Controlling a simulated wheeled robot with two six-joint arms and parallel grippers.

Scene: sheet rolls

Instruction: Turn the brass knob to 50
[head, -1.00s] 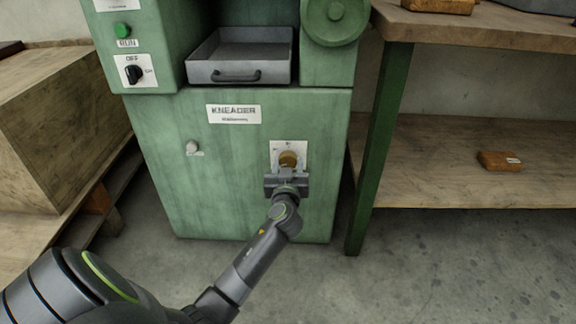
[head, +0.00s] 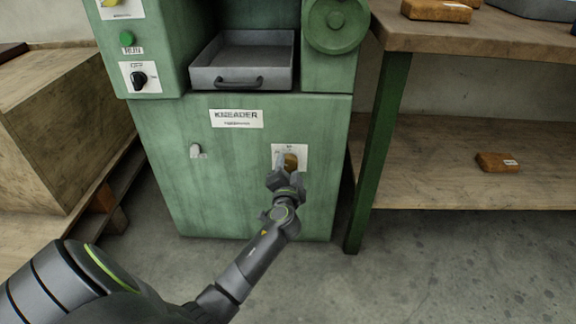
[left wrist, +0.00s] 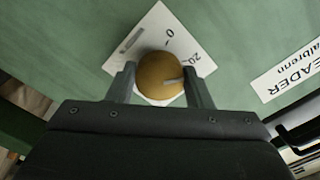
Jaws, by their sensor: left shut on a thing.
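The brass knob (head: 291,161) sits on a white scale plate (head: 303,154) low on the right of the green kneader's front panel. In the left wrist view the knob (left wrist: 160,75) is round, with a pale pointer mark at its right side. The plate (left wrist: 155,22) there shows "0" and "20"; other figures are hidden. My left gripper (head: 285,168) is shut on the knob, with a finger on each side of it in the left wrist view (left wrist: 160,85). In the head view the gripper is rolled and covers part of the knob. My right gripper is out of view.
A wooden bench with a green leg (head: 378,150) stands close on the right. A wooden crate (head: 50,160) is on the left.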

